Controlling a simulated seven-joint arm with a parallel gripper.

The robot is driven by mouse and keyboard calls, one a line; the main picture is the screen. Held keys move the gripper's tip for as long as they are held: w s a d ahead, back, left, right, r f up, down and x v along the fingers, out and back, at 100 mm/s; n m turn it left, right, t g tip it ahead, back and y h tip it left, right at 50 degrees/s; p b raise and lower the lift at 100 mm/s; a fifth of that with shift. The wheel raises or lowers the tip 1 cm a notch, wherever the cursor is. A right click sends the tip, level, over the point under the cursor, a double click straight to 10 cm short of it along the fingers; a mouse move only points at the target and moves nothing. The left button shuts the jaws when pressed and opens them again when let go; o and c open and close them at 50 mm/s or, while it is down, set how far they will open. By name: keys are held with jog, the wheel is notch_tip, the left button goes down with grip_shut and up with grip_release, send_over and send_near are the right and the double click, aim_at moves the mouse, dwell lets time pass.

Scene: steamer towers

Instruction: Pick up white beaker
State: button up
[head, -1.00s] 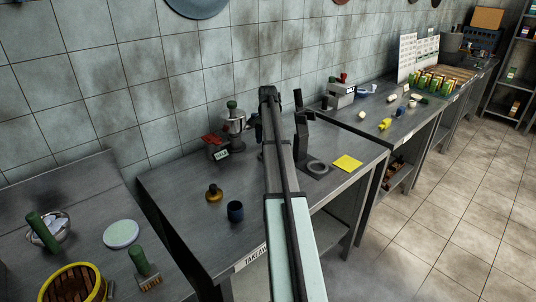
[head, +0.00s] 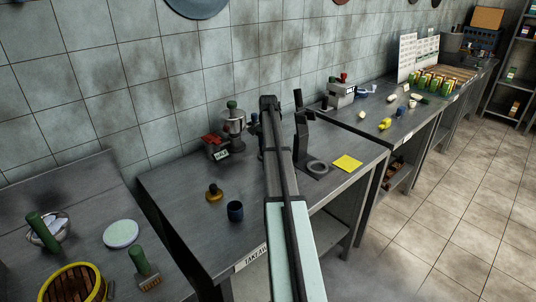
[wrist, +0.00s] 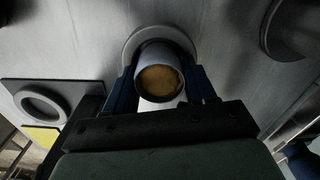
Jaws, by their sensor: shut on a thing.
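The white beaker (wrist: 150,53) is in the middle of the wrist view, its round opening towards the camera and brown contents inside. My gripper (wrist: 160,82) is shut on it, one blue finger on each side. A pale round disc shows behind the beaker against the grey counter; I cannot tell whether they touch. In the head view my arm hides the beaker and most of my gripper.
A dark stand with a ring base (head: 317,168) and a yellow note (head: 347,163) are right of my arm. A blue cup (head: 235,211), a brass tamper-like object (head: 214,193) and a metal pot (head: 233,121) are to its left. Bare counter lies between them.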

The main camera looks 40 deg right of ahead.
jog(key=c, duration=0.5)
notch_tip(320, 180, up, 10)
jog(key=shift+r, duration=0.1)
dwell(0.4)
jog(key=o, duration=0.7)
grip_shut()
